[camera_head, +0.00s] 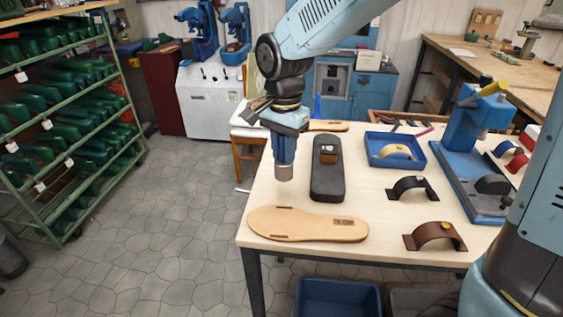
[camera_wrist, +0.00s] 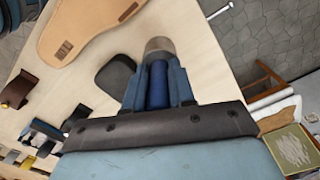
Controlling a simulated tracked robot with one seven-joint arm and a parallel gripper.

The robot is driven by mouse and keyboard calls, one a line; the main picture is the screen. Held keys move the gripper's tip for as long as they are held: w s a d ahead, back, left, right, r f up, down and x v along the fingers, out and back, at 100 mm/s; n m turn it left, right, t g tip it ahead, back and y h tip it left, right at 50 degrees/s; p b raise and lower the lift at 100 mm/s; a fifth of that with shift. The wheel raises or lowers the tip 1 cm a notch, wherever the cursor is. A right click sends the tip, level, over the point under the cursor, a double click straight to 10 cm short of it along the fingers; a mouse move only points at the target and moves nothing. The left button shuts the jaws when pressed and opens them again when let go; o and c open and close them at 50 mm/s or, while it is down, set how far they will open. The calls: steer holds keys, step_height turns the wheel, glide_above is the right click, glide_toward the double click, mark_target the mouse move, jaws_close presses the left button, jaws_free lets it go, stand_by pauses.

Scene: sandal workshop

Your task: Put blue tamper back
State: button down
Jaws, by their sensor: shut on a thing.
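The blue tamper has a blue handle and a grey-brown round end (camera_head: 284,173). My gripper (camera_head: 284,137) is shut on its handle and points down, with the tamper upright beneath it. The tamper is over the left part of the pale table (camera_head: 268,203), apparently clear of the top, though the gap is hard to judge. In the wrist view the tamper (camera_wrist: 158,80) sits between the two blue fingers of my gripper (camera_wrist: 157,85), its end pointing away from the camera.
A dark block (camera_head: 327,185) stands right of the tamper; a tan sole (camera_head: 300,224) lies in front. A blue tray (camera_head: 375,161), black strap (camera_head: 413,182), brown strap (camera_head: 434,239) and blue press (camera_head: 462,150) stand further right. A green rack (camera_head: 103,35) is left.

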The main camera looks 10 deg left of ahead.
mark_target(281, 162)
steer(key=shift+w+a+f, duration=0.35)
steer(key=shift+w+f, duration=0.2)
steer(key=shift+f, duration=1.7)
steer(key=c, duration=1)
jaws_free()
steer(key=shift+f, duration=0.1)
steer(key=shift+o, duration=0.2)
